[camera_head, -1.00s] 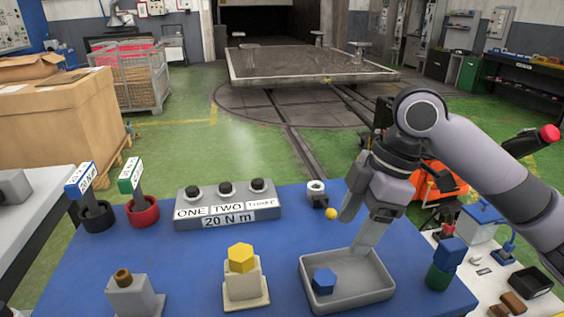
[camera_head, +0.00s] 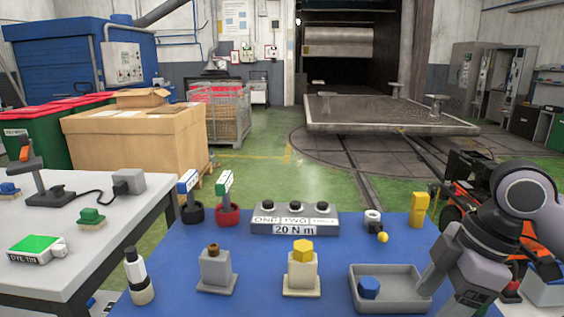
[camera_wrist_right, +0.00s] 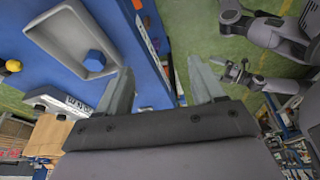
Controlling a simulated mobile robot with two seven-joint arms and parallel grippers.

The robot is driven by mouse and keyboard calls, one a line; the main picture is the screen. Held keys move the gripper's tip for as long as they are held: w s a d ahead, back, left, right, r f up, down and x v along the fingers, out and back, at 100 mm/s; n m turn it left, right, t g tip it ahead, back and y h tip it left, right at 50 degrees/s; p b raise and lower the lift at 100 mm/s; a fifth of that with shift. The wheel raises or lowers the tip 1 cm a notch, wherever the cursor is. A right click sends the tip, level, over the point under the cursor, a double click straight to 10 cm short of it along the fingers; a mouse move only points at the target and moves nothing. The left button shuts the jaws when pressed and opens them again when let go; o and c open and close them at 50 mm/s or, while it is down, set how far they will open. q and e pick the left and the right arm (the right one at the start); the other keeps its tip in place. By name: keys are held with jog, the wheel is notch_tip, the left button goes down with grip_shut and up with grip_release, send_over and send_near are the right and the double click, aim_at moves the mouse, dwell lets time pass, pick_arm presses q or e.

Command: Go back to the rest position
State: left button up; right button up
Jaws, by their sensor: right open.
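My right gripper (camera_head: 438,292) is at the lower right in the head view, close to the right side of the grey tray (camera_head: 428,272). In the right wrist view its two fingers (camera_wrist_right: 161,68) stand apart with nothing between them. A blue hexagonal piece (camera_head: 369,287) lies in the tray, and it also shows in the wrist view (camera_wrist_right: 95,61). My left gripper (camera_wrist_right: 243,72) shows small at the upper right of the wrist view, beyond the table edge. It is too small to tell whether it is open. It is not in the head view.
The blue table (camera_head: 190,250) holds a grey block labelled 20 N m (camera_head: 294,229), a yellow hexagonal piece (camera_head: 303,250) on a stand, a yellow block (camera_head: 419,209) and a bottle (camera_head: 138,275). A white table (camera_head: 75,255) stands at the left.

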jog(key=s+a+f+m+t+y, duration=0.1)
jog(key=s+a+f+m, duration=0.25)
jog(key=f, duration=0.45)
jog(key=s+a+f+m+t, duration=0.1)
jog(key=s+a+f+m, duration=0.2)
jog(key=f, duration=0.6)
jog(key=s+d+f+m+h, duration=0.2)
jog(key=s+d+f+m, duration=0.2)
jog(key=s, duration=0.2)
jog(key=s+d+f+m+h, duration=0.2)
jog(key=s+d+f+m, duration=0.15)
jog(key=s, duration=0.25)
pick_arm(q)
jog(key=r+p, duration=0.5)
jog(key=shift+w+a, duration=0.1)
jog(key=shift+w, duration=0.25)
pick_arm(e)
jog(key=w+a+f+t+y, duration=0.1)
jog(key=w+a+f+t, duration=0.1)
jog(key=w+t, duration=0.4)
jog(key=shift+w+a+f+n+t+y, duration=0.3)
jog(key=shift+a+f+t+y, duration=0.1)
jog(key=shift+f+t, duration=0.4)
